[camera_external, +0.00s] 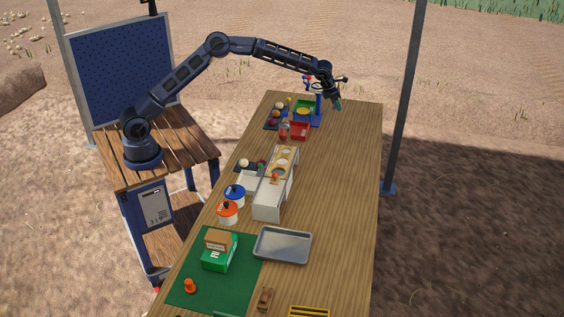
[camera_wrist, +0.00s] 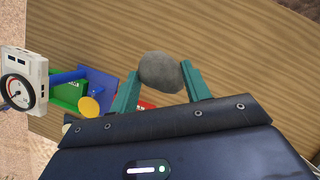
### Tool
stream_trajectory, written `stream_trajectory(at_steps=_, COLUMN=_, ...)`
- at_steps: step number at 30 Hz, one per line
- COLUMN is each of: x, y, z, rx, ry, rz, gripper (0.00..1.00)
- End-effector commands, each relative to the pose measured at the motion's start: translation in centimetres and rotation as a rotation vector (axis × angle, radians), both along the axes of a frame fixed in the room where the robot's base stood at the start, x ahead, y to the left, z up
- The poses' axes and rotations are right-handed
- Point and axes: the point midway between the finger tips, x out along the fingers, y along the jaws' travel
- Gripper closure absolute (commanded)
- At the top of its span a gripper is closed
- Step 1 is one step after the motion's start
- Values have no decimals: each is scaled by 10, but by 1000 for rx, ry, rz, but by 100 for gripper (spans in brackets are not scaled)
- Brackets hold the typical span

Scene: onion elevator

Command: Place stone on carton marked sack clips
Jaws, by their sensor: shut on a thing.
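A rounded grey stone (camera_wrist: 160,70) sits between the two teal fingers of my gripper (camera_wrist: 159,78) in the wrist view. My gripper is shut on it. In the external view my gripper (camera_external: 337,104) hangs over the far right end of the wooden table; the stone is too small to make out there. A small brown carton (camera_external: 218,240) rests on a green box (camera_external: 219,258) on the green mat, at the near left of the table. Lettering on these is too small to read, so I cannot tell which carton is marked sack clips.
A blue stand with a dial (camera_wrist: 18,90) and a green tray (camera_external: 304,106) stand beside my gripper. A red tray (camera_external: 299,131), white rack (camera_external: 269,199), blue and orange pots, and metal tray (camera_external: 283,245) line the table. The table's right side (camera_external: 347,190) is clear.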

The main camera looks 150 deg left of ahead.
Motion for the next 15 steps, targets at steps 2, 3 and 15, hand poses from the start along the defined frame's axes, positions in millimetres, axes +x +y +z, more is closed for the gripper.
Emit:
stream_trajectory(at_steps=2, x=32, y=-21, z=9, rx=2, ry=0, rz=-35, gripper=82)
stream_trajectory(at_steps=3, x=46, y=-31, z=12, rx=2, ry=0, rz=-51, gripper=82)
stream_trajectory(at_steps=15, x=175, y=-146, z=43, rx=2, ry=1, rz=-210, gripper=82)
